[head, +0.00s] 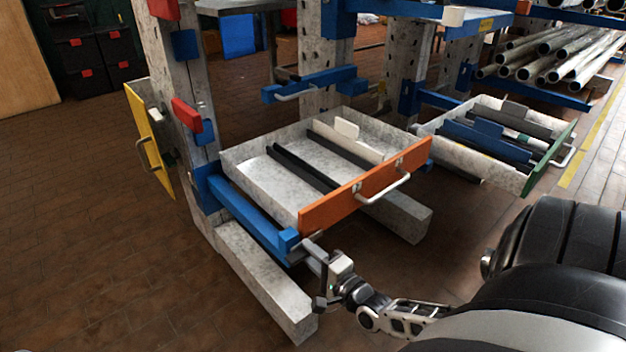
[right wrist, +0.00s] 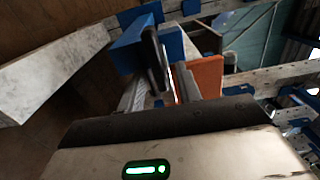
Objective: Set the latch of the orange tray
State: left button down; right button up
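The orange tray is a speckled grey drawer, pulled out, with an orange front (head: 365,187) and a pale handle (head: 383,191). Black bars and a pale bar lie inside. My right gripper (head: 311,246) is at the front end of the blue rail, just below the front's left corner. In the right wrist view its two fingers (right wrist: 162,88) are apart, with a dark latch-like lever (right wrist: 155,62) at the blue rail end (right wrist: 130,48) between or just beyond them. I cannot tell whether they touch it. The orange front (right wrist: 207,75) is right of the fingers. My left gripper is not in view.
A blue rail (head: 245,213) runs along the tray's left side above a concrete-like foot (head: 262,282). A yellow-fronted tray (head: 149,140) is at left and a green-fronted tray (head: 548,160) at right. The brown floor at front left is clear.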

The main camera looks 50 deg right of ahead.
jog(key=shift+s, duration=0.1)
